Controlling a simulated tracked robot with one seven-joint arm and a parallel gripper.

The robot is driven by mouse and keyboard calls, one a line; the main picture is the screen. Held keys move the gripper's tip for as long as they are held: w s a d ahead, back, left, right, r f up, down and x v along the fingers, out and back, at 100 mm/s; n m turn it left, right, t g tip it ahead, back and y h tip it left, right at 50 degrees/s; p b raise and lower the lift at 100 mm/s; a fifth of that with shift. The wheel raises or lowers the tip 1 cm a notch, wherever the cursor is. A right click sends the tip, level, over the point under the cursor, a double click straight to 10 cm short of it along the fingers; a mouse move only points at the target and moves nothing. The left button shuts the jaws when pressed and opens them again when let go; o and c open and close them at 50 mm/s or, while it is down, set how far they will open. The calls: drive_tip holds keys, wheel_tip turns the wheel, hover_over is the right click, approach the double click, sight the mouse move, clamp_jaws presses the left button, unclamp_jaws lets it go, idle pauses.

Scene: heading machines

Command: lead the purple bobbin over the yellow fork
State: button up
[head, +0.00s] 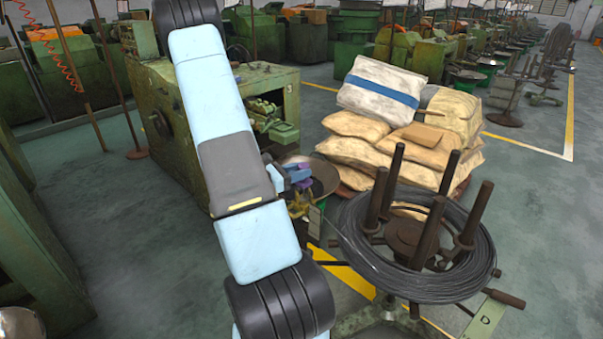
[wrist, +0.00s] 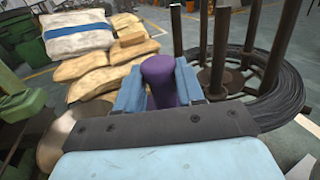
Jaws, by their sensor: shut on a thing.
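The purple bobbin (wrist: 160,80) stands between the two blue fingers of my gripper (wrist: 161,84) in the wrist view, with a finger against each side. My gripper is shut on it. In the head view my gripper (head: 297,174) shows just right of my arm, and a small purple part of the bobbin (head: 303,185) shows beside its blue fingers. They appear in front of a round metal pan. Some small yellowish parts show just below the gripper, partly hidden by my arm. I cannot tell whether they are the yellow fork, and no fork shows clearly in the wrist view.
A wire reel stand with a dark wire coil (head: 360,235) and upright posts is close on the right. Stacked sacks (head: 350,151) lie behind the gripper. A green machine (head: 165,120) stands behind my arm. The round pan (head: 325,176) is near the gripper. Open floor lies at lower left.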

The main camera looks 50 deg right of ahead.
drive_tip(key=w+d+r, duration=0.1)
drive_tip(key=w+d, duration=0.4)
drive_tip(key=w, duration=0.1)
drive_tip(key=shift+d+r, duration=0.25)
drive_tip(key=shift+d, duration=0.05)
idle(0.3)
